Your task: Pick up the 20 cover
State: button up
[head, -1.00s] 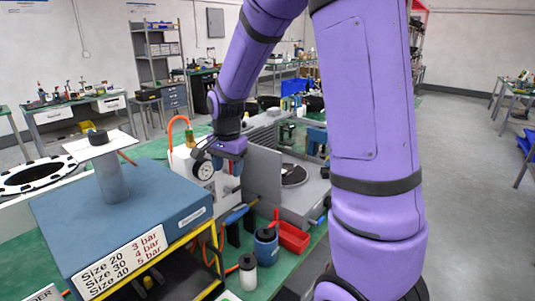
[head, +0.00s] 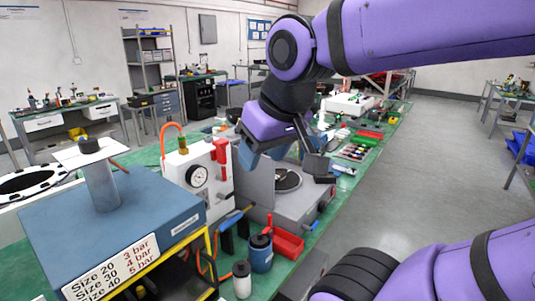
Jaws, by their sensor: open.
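I cannot tell which object is the 20 cover; no cover marked 20 can be read in the head view. My gripper (head: 284,168) is open, with its fingers spread above the grey machine (head: 262,190). Nothing shows between the fingers. The machine has a round dark disc (head: 287,180) on top, partly hidden by my gripper. A sign (head: 112,268) on the blue block (head: 150,205) lists Size 20 with 3 bar, Size 30 with 4 bar and Size 40 with 5 bar.
A white gauge box (head: 205,180) stands left of the machine. A red bin (head: 288,244), a blue jar (head: 261,256) and a white bottle (head: 242,282) stand in front. Small coloured parts (head: 355,152) lie farther back on the green bench. Open floor lies right.

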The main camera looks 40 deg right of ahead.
aim_at(279, 176)
jog(key=i+l+u, duration=0.2)
jog(key=l, duration=1.4)
jog(key=l+u, duration=0.15)
jog(key=l, duration=1.4)
jog(key=i, duration=0.05)
